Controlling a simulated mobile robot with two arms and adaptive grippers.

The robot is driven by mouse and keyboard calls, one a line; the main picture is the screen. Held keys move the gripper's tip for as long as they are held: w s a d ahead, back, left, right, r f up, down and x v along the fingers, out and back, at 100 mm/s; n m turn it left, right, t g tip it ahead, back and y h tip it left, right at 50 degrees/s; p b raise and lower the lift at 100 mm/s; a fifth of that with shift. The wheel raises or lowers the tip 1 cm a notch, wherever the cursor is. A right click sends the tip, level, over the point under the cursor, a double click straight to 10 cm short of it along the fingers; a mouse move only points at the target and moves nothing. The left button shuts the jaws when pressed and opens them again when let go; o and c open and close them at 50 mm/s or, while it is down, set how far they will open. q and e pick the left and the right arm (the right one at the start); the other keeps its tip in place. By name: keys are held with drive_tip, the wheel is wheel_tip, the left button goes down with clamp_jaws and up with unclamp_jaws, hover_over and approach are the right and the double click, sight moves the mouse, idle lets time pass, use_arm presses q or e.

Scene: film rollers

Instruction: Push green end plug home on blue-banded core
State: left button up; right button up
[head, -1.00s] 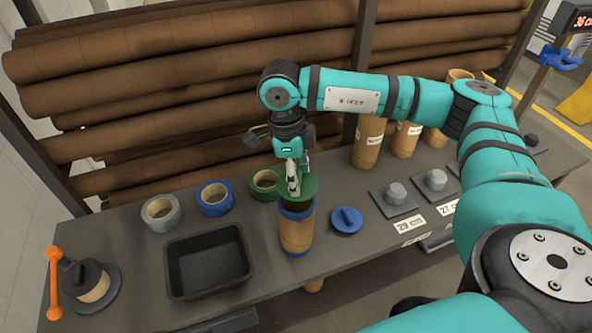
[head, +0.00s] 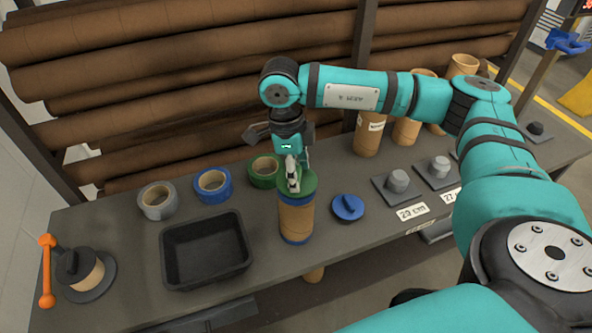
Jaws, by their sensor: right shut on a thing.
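The blue-banded core (head: 296,220) stands upright on the grey bench, a brown tube with a blue band at top and bottom. The green end plug (head: 305,186) is at its top opening, covering it. My right gripper (head: 293,186) comes down from above and is shut on the plug's grip. Whether the plug is fully seated cannot be told, as its lower part is hidden. My left gripper is not in view.
A blue end plug (head: 347,208) lies right of the core. A black tray (head: 206,250) is to the left, with grey (head: 158,201), blue (head: 212,186) and green tape rolls (head: 264,171) behind. A tape dispenser (head: 85,275) stands far left. Brown tubes (head: 369,134) stand behind right.

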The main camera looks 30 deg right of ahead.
drive_tip(key=shift+f+b, duration=0.1)
drive_tip(key=shift+b, duration=0.3)
idle(0.9)
drive_tip(key=shift+f+b, duration=0.3)
drive_tip(key=shift+f, duration=0.05)
idle(0.6)
idle(0.4)
drive_tip(key=o, duration=1.6)
drive_tip(key=shift+r, duration=0.15)
drive_tip(key=shift+r+p, duration=1.9)
drive_tip(key=shift+r, duration=1.5)
